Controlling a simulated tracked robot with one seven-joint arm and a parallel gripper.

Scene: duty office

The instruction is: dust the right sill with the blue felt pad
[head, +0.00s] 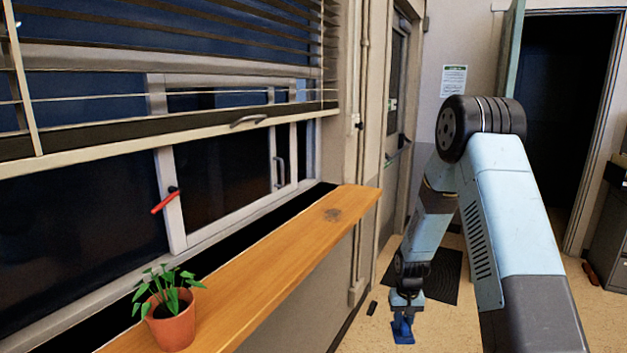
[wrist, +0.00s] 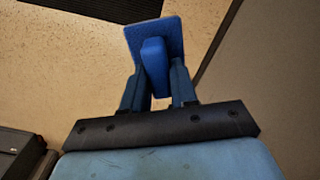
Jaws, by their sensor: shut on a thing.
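The wooden sill (head: 283,245) runs below the window in the head view. A dark smudge (head: 333,214) lies on its bare far end. My gripper (head: 403,312) hangs beyond and to the right of the sill's far end, apart from it. It is shut on the blue felt pad (head: 403,331). In the wrist view my gripper (wrist: 157,88) has its two fingers closed on the handle of the blue pad (wrist: 165,38), and the flat pad shows past the fingertips. The pad touches nothing else that I can see.
A potted plant (head: 172,326) stands on the near end of the sill. Blinds (head: 170,135) hang above the sill. A red window handle (head: 165,200) sticks out from the frame. A dark mat (head: 425,274) lies on the floor by the door.

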